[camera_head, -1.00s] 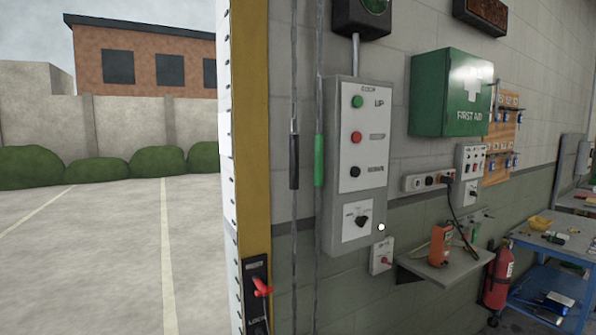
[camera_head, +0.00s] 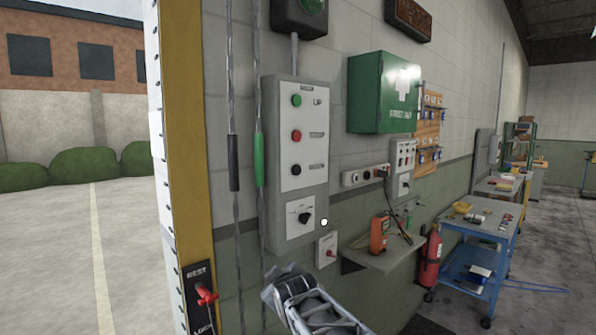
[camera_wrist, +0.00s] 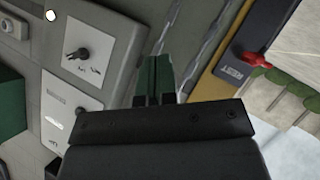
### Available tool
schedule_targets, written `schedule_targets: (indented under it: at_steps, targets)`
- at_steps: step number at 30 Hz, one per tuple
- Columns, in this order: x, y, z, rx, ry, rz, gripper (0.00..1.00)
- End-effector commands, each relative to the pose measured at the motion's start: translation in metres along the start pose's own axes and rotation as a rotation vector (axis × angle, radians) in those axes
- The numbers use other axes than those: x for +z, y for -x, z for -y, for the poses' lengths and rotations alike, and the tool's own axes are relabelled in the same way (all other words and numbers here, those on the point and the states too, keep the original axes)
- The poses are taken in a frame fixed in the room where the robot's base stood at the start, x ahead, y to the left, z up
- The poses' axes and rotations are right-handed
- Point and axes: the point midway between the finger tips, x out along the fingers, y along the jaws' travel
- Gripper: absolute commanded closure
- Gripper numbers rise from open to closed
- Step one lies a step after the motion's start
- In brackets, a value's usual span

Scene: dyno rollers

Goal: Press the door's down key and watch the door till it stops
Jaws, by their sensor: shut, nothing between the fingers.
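The grey door control box (camera_head: 318,160) hangs on the wall in the head view. Its upper plate has a green button marked UP (camera_head: 296,101), a red button (camera_head: 296,135) and a black lowest button (camera_head: 295,170) whose label is too small to read. A dark selector knob (camera_head: 305,217) sits below. My gripper (camera_head: 272,286) is low in front of the wall, below the box and apart from it. In the wrist view my gripper (camera_wrist: 155,72) is shut and empty, with the tilted box (camera_wrist: 112,75) to its left. The door panel is not seen; the doorway stands open.
Two chains with a black sleeve (camera_head: 234,163) and a green sleeve (camera_head: 259,159) hang left of the box. A red lever (camera_head: 206,294) is on the yellow post (camera_head: 187,140). A shelf (camera_head: 385,253) and fire extinguisher (camera_head: 431,256) stand right.

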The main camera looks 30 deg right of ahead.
Motion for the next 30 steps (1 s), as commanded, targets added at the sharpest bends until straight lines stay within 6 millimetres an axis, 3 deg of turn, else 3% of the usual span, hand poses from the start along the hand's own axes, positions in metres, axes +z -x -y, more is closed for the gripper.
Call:
schedule_targets:
  at_steps: [1, 6, 9, 12, 15, 19, 30]
  targets:
    - [-0.013, -0.009, -0.031, 0.085, 0.067, -0.064, 1.0]
    - [-0.053, -0.016, -0.131, 0.422, 0.358, -0.269, 1.0]
    - [-0.07, -0.009, -0.18, 0.622, 0.543, -0.354, 1.0]
    - [-0.08, 0.003, -0.216, 0.801, 0.705, -0.411, 1.0]
    - [-0.086, 0.015, -0.24, 0.939, 0.828, -0.447, 1.0]
    - [-0.088, 0.026, -0.256, 1.054, 0.928, -0.471, 1.0]
    - [-0.09, 0.033, -0.263, 1.119, 0.983, -0.484, 1.0]
